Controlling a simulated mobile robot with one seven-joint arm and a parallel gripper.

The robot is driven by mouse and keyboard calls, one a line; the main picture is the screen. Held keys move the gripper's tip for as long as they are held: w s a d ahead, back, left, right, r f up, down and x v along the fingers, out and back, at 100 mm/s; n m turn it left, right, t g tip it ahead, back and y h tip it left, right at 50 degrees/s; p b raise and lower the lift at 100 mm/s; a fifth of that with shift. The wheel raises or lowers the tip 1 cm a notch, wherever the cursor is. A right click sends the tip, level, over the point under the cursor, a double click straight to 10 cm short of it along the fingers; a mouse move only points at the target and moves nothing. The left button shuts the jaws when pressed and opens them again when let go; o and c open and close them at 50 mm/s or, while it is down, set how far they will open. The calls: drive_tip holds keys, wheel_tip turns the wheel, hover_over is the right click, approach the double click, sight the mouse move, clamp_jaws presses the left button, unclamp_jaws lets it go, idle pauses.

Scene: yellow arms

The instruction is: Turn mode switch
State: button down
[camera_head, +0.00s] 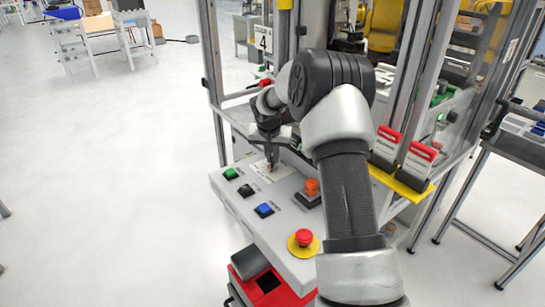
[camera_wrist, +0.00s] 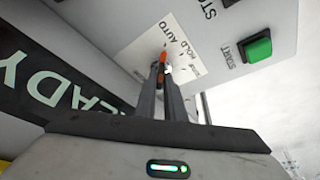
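The mode switch (camera_wrist: 164,57) shows in the wrist view as a small knob with an orange-red part on a white label plate (camera_wrist: 141,53) marked AUTO and HOLD. My gripper (camera_wrist: 162,72) reaches to the knob with its two long fingers, their tips close together at it. The fingertips partly hide the knob, and I cannot tell whether they press on it. In the head view my gripper (camera_head: 271,166) points down at the label plate on the grey control panel (camera_head: 262,222). The knob is too small to make out there.
The panel carries a green START button (camera_wrist: 257,47), a black button (camera_head: 246,190), a blue button (camera_head: 264,209), an orange knob (camera_head: 312,187) and a red emergency stop (camera_head: 303,237) on yellow. A glass-walled cell with metal posts (camera_head: 212,60) stands close behind. Open floor lies left.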

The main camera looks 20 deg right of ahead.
drive_tip(key=shift+f+m+b, duration=0.1)
drive_tip(key=shift+m+b, duration=0.2)
drive_tip(key=shift+b, duration=0.25)
drive_tip(key=shift+w+a+f+m+h+b, duration=0.15)
drive_tip(key=shift+m+h+b, duration=0.25)
drive_tip(key=shift+m+b, duration=0.3)
drive_tip(key=shift+m+g+b, duration=0.3)
drive_tip(key=shift+m+b, duration=0.3)
drive_tip(key=shift+b, duration=0.05)
drive_tip(key=shift+r+m+g+h+b, duration=0.15)
drive_tip(key=shift+m+g+h, duration=0.1)
drive_tip(key=shift+m, duration=0.35)
drive_tip(key=shift+r+m+g+h+b, duration=0.15)
drive_tip(key=shift+m+h, duration=0.1)
drive_tip(key=shift+m, duration=0.35)
drive_tip(key=shift+w+m+g+p, duration=0.1)
drive_tip(key=shift+m+g+p, duration=0.3)
drive_tip(key=shift+m, duration=1.1)
drive_tip(key=shift+h, duration=0.3)
drive_tip(key=c, duration=1.8)
unclamp_jaws()
drive_tip(key=shift+c, duration=0.2)
